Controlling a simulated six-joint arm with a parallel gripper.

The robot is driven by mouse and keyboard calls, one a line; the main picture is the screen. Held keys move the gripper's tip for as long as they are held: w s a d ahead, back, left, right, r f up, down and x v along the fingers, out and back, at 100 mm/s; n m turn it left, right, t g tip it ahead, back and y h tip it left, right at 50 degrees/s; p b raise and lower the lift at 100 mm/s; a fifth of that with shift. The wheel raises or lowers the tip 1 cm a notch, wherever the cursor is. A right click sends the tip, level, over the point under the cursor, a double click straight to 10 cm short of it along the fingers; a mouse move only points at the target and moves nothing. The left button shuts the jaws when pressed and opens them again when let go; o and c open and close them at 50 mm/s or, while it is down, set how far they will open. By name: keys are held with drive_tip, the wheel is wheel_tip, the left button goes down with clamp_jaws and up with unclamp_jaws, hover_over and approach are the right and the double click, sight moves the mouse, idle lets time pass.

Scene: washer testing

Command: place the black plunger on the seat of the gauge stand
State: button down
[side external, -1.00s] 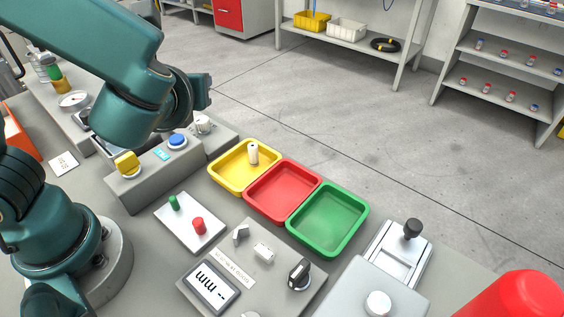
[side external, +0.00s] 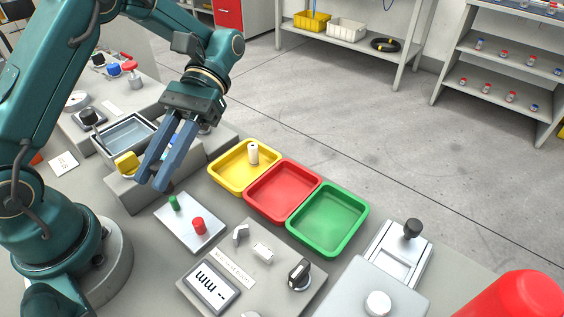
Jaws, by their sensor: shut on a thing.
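My gripper (side external: 155,180) points down over the near side of the grey button console, just up and left of a white plate (side external: 185,232). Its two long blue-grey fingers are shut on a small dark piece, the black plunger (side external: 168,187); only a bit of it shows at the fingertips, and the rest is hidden. The plate bears a green peg (side external: 174,203) and a red peg (side external: 198,225). I cannot tell for certain which fixture is the gauge stand, and its seat is not clear. A panel with an "mm" display (side external: 211,288) stands in front.
A yellow tray (side external: 226,176) with a white cylinder (side external: 253,153), a red tray (side external: 283,190) and a green tray (side external: 328,220) lie in a row. A railed fixture with a black knob (side external: 412,229) stands right. A yellow button (side external: 126,164) is close to the fingers.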

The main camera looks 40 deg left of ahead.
drive_tip(key=w+a+r+n+t+h, duration=0.1)
drive_tip(key=w+n+t+h, duration=0.4)
drive_tip(key=w+n+h, duration=0.15)
drive_tip(key=shift+n+t+h, duration=0.25)
drive_tip(key=shift+n+t, duration=0.05)
drive_tip(key=shift+n, duration=0.25)
drive_tip(key=d+f, duration=0.2)
drive_tip(key=d, duration=0.1)
drive_tip(key=s+d+f, duration=0.1)
drive_tip(key=d+f, duration=0.1)
drive_tip(key=d, duration=0.2)
drive_tip(key=s+d+f, duration=0.1)
drive_tip(key=d+f, duration=0.1)
drive_tip(key=d, duration=0.2)
drive_tip(key=shift+f, duration=2.3)
drive_tip(key=shift+f, duration=0.1)
drive_tip(key=c, duration=0.7)
unclamp_jaws()
drive_tip(key=shift+c, duration=0.2)
